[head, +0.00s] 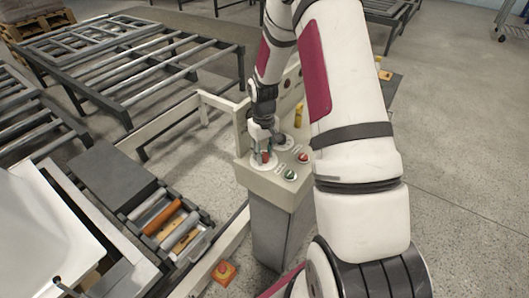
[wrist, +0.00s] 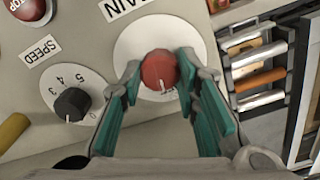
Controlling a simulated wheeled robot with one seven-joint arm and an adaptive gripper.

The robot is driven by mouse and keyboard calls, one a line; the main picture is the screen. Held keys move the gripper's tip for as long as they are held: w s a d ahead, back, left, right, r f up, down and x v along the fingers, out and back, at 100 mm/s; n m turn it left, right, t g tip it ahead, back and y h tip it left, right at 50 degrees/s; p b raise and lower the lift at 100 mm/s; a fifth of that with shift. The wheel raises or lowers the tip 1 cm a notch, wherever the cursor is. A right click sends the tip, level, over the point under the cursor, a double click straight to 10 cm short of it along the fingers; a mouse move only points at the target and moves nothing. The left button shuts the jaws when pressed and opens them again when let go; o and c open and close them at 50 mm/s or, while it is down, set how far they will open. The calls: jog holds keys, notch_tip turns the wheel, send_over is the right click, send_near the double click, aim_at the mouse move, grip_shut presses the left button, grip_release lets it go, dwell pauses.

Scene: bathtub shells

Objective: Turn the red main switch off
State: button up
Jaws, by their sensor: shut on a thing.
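The red main switch (wrist: 158,66) is a round red knob on a white disc (wrist: 130,45) below a partly cut-off label ending in "AIN". A white mark on the knob points down in the wrist view, toward my palm. Lettering at the disc's lower edge is mostly hidden. My gripper (wrist: 160,70) is shut on the knob, one teal-padded finger on each side. In the head view my gripper (head: 265,152) reaches down to the left part of the beige control box (head: 262,178), and the knob is mostly hidden there.
A black speed dial (wrist: 72,104) sits left of the switch in the wrist view. The box also carries a green button (head: 290,174), a red button (head: 303,157) and a yellow part (head: 299,116). A roller conveyor (head: 165,222) stands left, with an orange floor-level button box (head: 223,271).

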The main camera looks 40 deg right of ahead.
jog(key=shift+n, duration=1.1)
jog(key=o, duration=1.2)
jog(key=shift+c, duration=0.2)
jog(key=shift+r, duration=0.15)
notch_tip(320, 180, up, 12)
